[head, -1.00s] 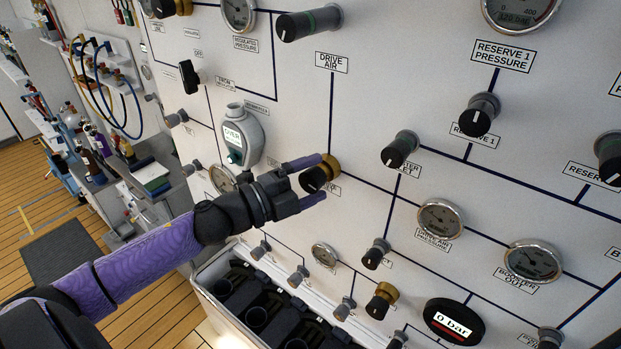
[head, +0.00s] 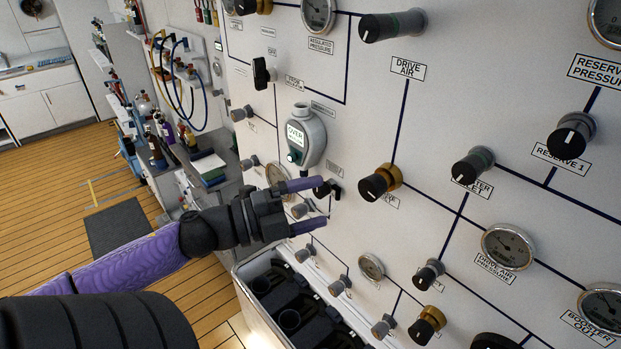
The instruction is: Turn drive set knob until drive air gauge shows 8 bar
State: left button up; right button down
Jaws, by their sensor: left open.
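The drive set knob (head: 380,183), black with a brass collar, sits on the white panel below the "DRIVE AIR" label (head: 408,68). Its own label is partly hidden behind it. The drive air pressure gauge (head: 508,247) is round with a metal rim, lower right of the knob. Its needle is too small to read. My left gripper (head: 323,202) is open and empty, left of the knob and apart from it. Its purple fingers point right, near a small dark fitting (head: 334,188) on the panel. My right gripper is not in view.
Close to my left gripper are a grey device reading "OVER" (head: 305,137) and several small grey knobs. A second brass-collared knob (head: 427,325) is lower on the panel. An open bin with dark holders (head: 247,300) stands below.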

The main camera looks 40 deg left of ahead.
aim_at(367, 194)
pick_arm(q)
jog(key=d+f+n+t+y, duration=0.35)
jog(key=n+t+y, duration=0.25)
jog(key=n, duration=1.4)
jog(key=shift+n, duration=0.4)
jog(key=p+x, duration=0.2)
jog(key=x, duration=0.7)
jog(key=shift+d+r+p, duration=0.15)
jog(key=shift+d+p, duration=0.05)
jog(key=shift+p, duration=0.1)
jog(key=shift+w+y, duration=0.35)
jog(key=shift+y, duration=0.05)
grip_shut()
jog(key=shift+m, duration=0.3)
grip_release()
